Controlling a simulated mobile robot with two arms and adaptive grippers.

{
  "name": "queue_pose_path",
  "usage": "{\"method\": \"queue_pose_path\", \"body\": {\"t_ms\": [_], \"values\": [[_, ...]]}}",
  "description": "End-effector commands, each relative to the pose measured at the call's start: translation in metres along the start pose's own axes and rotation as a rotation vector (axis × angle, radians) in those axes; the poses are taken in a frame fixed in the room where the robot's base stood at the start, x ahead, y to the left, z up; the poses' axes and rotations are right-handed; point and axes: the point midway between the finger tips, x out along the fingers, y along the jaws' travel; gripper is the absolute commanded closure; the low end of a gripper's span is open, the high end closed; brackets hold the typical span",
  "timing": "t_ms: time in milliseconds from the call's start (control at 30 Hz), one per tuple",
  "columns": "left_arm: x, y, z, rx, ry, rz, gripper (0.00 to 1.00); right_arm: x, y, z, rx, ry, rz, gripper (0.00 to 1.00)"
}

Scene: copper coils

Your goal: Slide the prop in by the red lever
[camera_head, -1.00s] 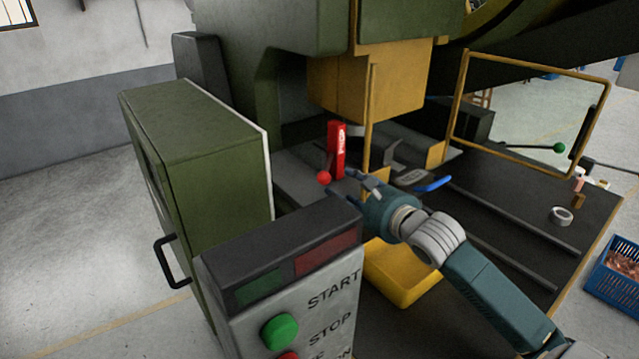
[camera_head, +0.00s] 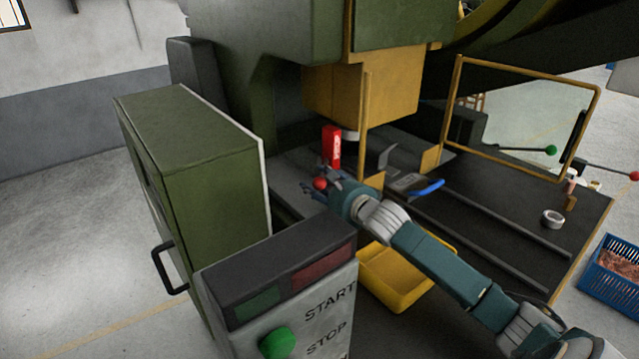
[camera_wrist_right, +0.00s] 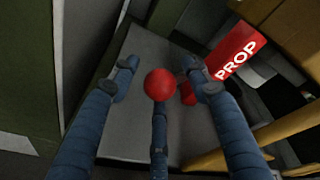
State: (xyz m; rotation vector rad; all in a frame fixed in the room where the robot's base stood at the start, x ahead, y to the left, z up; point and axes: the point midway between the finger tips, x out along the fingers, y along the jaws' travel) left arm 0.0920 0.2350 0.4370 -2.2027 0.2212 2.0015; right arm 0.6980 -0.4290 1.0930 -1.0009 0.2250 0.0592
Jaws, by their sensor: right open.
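The red prop (camera_head: 332,147) stands upright under the yellow press head in the head view; it shows with its white PROP label in the right wrist view (camera_wrist_right: 236,58). A red ball knob (camera_wrist_right: 160,84), the lever's end, sits low beside the prop; in the head view the knob (camera_head: 320,183) is at the gripper's fingers. My right gripper (camera_head: 318,190) is open, its fingers (camera_wrist_right: 159,68) spread on either side of the knob and a middle finger below it in the picture. I cannot tell whether any finger touches it. My left gripper is not in view.
The control box (camera_head: 290,290) and green cabinet (camera_head: 190,150) stand close on the left. A yellow bin (camera_head: 395,280) is below my right arm. A blue-handled tool (camera_head: 428,188) lies on the bed. A yellow-framed guard (camera_head: 520,120), green-knobbed lever (camera_head: 550,150) and another red-knobbed lever (camera_head: 634,176) are right.

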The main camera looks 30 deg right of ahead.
Motion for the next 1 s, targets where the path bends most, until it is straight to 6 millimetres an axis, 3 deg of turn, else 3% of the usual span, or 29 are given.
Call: {"method": "queue_pose_path", "body": {"t_ms": [133,367,567,800,1000], "values": [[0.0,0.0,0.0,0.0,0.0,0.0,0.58,0.0,0.0,0.0,0.0,0.0,0.0,0.55],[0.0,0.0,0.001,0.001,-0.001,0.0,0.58,0.0,0.0,0.0,0.0,0.0,0.001,1.0],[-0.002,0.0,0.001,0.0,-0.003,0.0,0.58,0.0,-0.002,-0.002,0.001,0.002,0.002,1.0],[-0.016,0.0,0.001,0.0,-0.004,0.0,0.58,0.005,-0.023,-0.033,0.003,0.006,0.002,1.0],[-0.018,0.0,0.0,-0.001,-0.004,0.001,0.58,0.007,-0.03,-0.046,0.002,0.003,-0.001,1.0]]}}
